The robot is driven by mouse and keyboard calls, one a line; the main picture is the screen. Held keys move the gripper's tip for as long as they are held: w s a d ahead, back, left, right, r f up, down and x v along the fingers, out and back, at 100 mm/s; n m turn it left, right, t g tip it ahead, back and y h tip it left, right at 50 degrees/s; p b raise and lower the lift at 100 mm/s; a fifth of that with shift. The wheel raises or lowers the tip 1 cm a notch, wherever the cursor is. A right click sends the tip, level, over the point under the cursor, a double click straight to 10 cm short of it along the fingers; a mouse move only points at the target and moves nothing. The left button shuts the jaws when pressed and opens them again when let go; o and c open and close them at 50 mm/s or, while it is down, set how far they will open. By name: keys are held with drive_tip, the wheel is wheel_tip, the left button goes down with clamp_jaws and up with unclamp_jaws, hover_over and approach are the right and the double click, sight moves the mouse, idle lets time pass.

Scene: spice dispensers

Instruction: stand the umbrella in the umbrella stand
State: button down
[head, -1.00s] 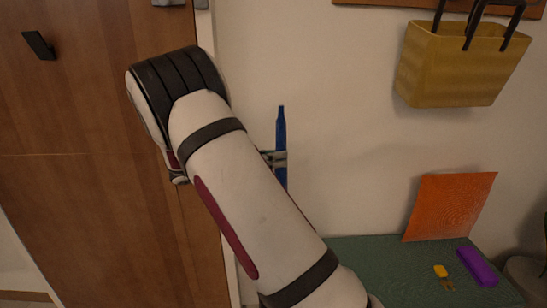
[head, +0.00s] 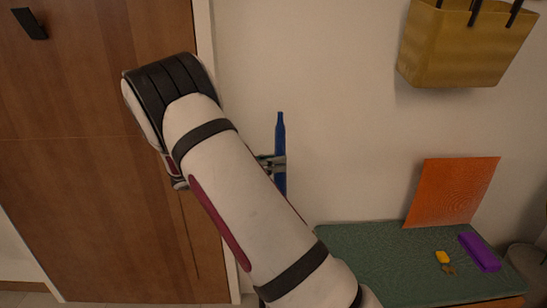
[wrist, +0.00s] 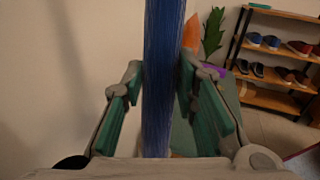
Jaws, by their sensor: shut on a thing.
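The blue umbrella (head: 280,133) stands upright in front of the wall in the head view, its lower part hidden behind my arm. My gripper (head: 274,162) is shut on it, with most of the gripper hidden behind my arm. In the wrist view the umbrella (wrist: 162,80) runs vertically between the two green-padded fingers of my gripper (wrist: 160,100). The umbrella stand cannot be made out in either view.
A green-topped bench (head: 375,262) carries an orange sheet (head: 453,190), a purple case (head: 479,251) and yellow-tagged keys (head: 443,257). A yellow bag (head: 465,45) hangs above. A wooden door (head: 100,150) is at left. A shoe rack (wrist: 275,65) and plant (wrist: 213,32) show in the wrist view.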

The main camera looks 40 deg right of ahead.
drive_tip(key=shift+f+b, duration=3.45)
drive_tip(key=shift+f, duration=6)
drive_tip(key=c, duration=1.2)
unclamp_jaws()
drive_tip(key=v, duration=1.2)
